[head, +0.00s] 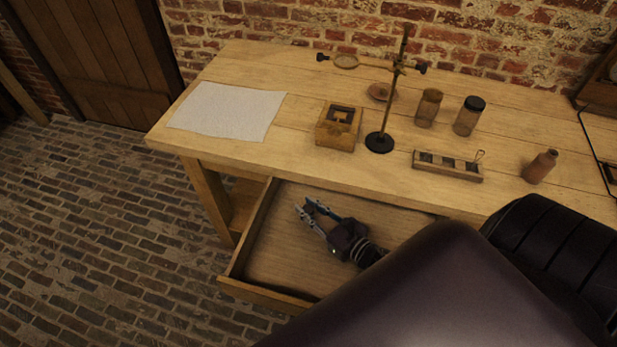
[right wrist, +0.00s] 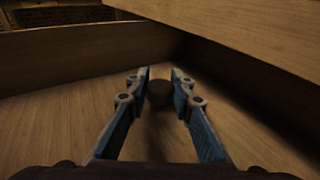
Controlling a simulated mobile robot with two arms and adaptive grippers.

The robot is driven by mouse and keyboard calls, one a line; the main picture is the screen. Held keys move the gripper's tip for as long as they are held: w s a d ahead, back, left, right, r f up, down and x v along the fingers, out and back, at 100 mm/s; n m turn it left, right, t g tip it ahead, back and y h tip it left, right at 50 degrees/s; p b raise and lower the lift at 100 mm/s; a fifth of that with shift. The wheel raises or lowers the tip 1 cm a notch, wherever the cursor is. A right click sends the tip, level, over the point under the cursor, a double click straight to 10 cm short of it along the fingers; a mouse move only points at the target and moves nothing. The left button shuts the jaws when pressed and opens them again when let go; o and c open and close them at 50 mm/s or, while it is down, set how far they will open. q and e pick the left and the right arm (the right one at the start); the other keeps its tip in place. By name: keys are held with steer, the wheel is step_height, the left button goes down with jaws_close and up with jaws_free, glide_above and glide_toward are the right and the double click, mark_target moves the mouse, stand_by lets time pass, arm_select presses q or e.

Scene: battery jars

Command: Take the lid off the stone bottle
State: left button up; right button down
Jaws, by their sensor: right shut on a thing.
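The stone bottle (head: 540,167), small and reddish brown with a narrow neck, stands upright near the right front of the workbench. Its mouth is too small in view to tell whether a lid sits on it. My right gripper (head: 306,206) is over the open drawer, well left of the bottle. In the right wrist view its fingers are close together on a small dark round thing (right wrist: 159,92) at the tips. This may be the lid, but it is too dark to be sure. My left gripper is not in view.
The open drawer (head: 285,262) looks otherwise empty. On the workbench (head: 300,75) are a paper sheet (head: 228,110), a wooden box (head: 338,137), a magnifier stand (head: 380,143), two jars (head: 429,108) (head: 468,117) and a slotted wooden rack (head: 447,172). A brick wall is behind.

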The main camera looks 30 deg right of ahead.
steer(key=c, duration=1.7)
jaws_free()
steer(key=shift+r, duration=0.1)
steer(key=shift+r+p, duration=0.2)
steer(key=shift+p, duration=0.25)
steer(key=shift+r+p, duration=0.45)
steer(key=shift+p, duration=0.05)
steer(key=v, duration=1.2)
steer(key=shift+f, duration=0.1)
